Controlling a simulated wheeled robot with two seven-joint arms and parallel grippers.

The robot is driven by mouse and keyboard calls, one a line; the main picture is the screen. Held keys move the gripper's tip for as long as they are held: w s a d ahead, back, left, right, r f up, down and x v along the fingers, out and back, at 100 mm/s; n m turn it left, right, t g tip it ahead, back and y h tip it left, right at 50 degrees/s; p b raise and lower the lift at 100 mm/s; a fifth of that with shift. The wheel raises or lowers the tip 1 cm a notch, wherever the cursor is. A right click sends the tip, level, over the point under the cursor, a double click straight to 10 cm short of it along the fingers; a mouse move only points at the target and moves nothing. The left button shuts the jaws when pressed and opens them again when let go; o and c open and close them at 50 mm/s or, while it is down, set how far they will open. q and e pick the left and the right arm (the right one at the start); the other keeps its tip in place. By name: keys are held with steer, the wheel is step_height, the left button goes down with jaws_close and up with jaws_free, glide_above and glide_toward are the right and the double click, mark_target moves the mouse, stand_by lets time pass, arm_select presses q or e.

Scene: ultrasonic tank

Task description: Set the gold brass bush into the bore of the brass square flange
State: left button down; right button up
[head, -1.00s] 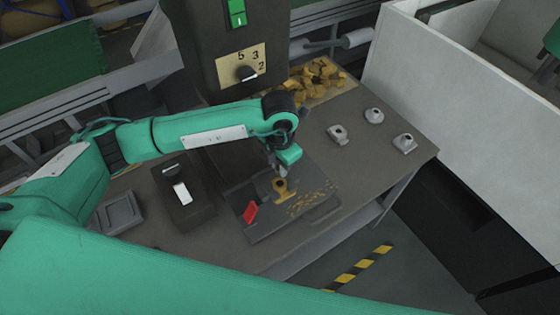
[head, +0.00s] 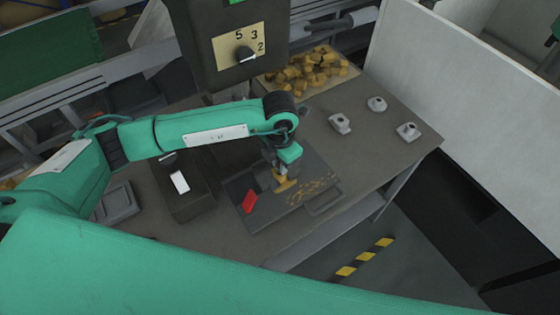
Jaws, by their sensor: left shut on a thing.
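My left gripper (head: 279,174) reaches down over a dark plate and is shut on a small gold piece, taken as the gold brass bush; the fingers hide most of it. A gold-coloured part, taken as the brass square flange (head: 287,185), sits on the dark plate (head: 262,222) directly under and against the fingertips. Its bore is covered by the gripper, and I cannot tell whether the bush is inside it. My right gripper is not in view.
A red piece (head: 249,201) and scattered gold chips lie on the plate. Three grey flanged parts (head: 340,123) stand on the table at right. A tray of gold pieces (head: 316,70) is at the back. A dark switch box (head: 184,190) stands left of the plate.

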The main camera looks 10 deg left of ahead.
arm_select(q)
steer(key=shift+b, duration=0.3)
stand_by(0.5)
steer(key=shift+f+b, duration=0.15)
steer(key=shift+b, duration=0.25)
stand_by(0.6)
steer(key=shift+f+b, duration=0.15)
steer(key=shift+b, duration=0.35)
stand_by(0.6)
steer(key=shift+f+b, duration=0.2)
steer(key=shift+b, duration=0.3)
stand_by(0.5)
